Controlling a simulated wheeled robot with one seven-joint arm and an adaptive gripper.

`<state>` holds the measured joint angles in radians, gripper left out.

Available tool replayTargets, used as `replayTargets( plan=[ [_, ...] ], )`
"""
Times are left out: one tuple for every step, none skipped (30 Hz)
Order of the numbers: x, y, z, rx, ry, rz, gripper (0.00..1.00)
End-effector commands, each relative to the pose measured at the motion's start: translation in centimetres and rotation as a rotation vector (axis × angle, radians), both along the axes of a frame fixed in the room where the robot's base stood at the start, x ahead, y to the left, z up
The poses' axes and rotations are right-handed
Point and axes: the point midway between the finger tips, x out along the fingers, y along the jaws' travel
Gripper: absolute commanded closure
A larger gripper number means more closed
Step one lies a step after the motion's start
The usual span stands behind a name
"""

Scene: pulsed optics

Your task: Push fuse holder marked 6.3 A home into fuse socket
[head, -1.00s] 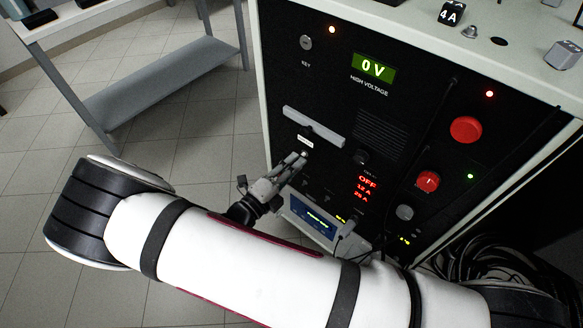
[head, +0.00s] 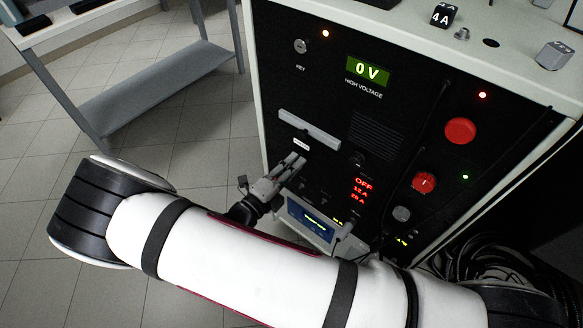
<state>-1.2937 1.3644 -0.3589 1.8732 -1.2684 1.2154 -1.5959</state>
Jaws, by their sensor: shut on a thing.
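My gripper (head: 296,162) is at the front panel of the black cabinet, just below a small white label (head: 300,144). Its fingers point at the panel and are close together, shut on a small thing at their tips. That thing is mostly hidden by the fingers; I take it to be the fuse holder, but no 6.3 A marking is readable. The fuse socket is also hidden behind the fingertips, so I cannot tell how deep the holder sits. Another block marked 4 A (head: 443,15) lies on the cabinet top.
A long grey bar handle (head: 309,129) juts out just above the gripper. A red button (head: 460,131), a red knob (head: 424,182) and a key switch (head: 300,46) are on the panel. A blue-screened unit (head: 312,222) is below. A grey block (head: 553,55) lies on top.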

Motion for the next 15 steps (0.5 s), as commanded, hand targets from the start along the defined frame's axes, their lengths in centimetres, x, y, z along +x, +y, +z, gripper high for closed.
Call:
replayTargets(
  plan=[
    [0.15, -0.09, -0.03, 0.001, 0.001, 0.000, 1.00],
    [0.21, -0.14, -0.03, 0.001, 0.001, 0.000, 1.00],
    [0.30, -0.21, -0.03, 0.001, 0.001, 0.000, 1.00],
    [0.36, -0.27, -0.03, 0.001, 0.001, 0.000, 1.00],
    [0.44, -0.32, -0.02, 0.000, 0.000, 0.000, 1.00],
    [0.42, -0.28, -0.02, 0.000, 0.000, 0.001, 0.70],
    [0.41, -0.27, -0.02, 0.000, 0.000, 0.001, 0.63],
    [0.40, -0.28, -0.02, 0.000, 0.000, 0.001, 0.57],
    [0.40, -0.27, -0.02, 0.000, 0.000, 0.001, 0.56],
    [0.39, -0.27, -0.02, 0.000, 0.000, 0.001, 0.56],
    [0.39, -0.27, -0.02, 0.000, 0.000, 0.001, 0.56],
    [0.37, -0.27, -0.02, 0.000, 0.000, 0.001, 0.56],
    [0.37, -0.27, -0.02, 0.000, 0.000, 0.001, 0.56],
    [0.37, -0.26, -0.02, 0.000, 0.000, 0.001, 0.56],
    [0.37, -0.26, -0.01, 0.000, 0.000, 0.001, 0.56]
  ],
)
